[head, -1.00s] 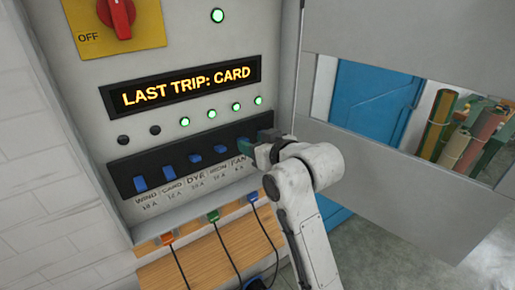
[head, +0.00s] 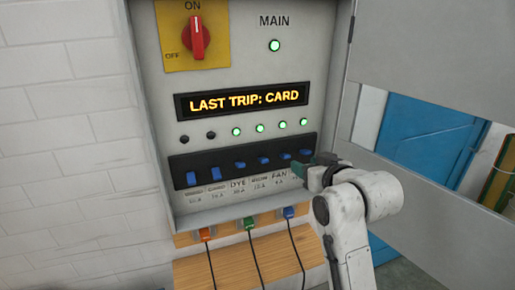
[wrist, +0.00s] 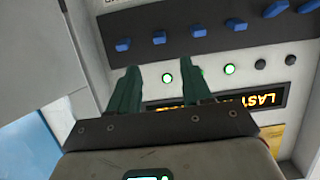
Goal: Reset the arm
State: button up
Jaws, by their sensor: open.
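My gripper (head: 310,168) is open and empty at the right end of the black switch strip (head: 182,162) in the head view. In the wrist view its two dark green fingers (wrist: 162,82) stand apart, pointing at the panel, with nothing between them but a lit green lamp (wrist: 167,77) behind. My white arm comes up from the lower right. The strip carries a row of blue switches. The two leftmost, a first (head: 191,178) and a second (head: 218,174), sit lower than the others. I cannot tell whether a finger touches the strip.
The display (head: 245,101) reads "LAST TRIP: CARD". Two left lamps (head: 184,139) are dark; the others are green. The red main knob (head: 197,38) points to ON. The open cabinet door (head: 430,60) stands right of my arm. Coloured plugs (head: 205,233) with cords sit below.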

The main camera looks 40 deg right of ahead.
jog(key=s+a+f+n+g+y+b, duration=0.1)
jog(key=s+a+f+g, duration=0.25)
jog(key=s+f, duration=0.45)
jog(key=s+a+f+g+y+b, duration=0.1)
jog(key=s+a+f+g+b, duration=0.3)
jog(key=f, duration=0.8)
jog(key=s+a+f+n+g+y+p, duration=0.1)
jog(key=s+a+f, duration=0.4)
jog(key=f, duration=0.5)
jog(key=s+a+f+g+b, duration=0.1)
jog(key=s+a+f+g, duration=0.1)
jog(key=s+f+g, duration=0.2)
jog(key=s+f, duration=0.3)
jog(key=s, duration=0.5)
jog(key=shift+s+a+y, duration=0.3)
jog(key=shift+s+y, duration=0.05)
jog(key=shift+y, duration=0.05)
jog(key=shift+f, duration=0.1)
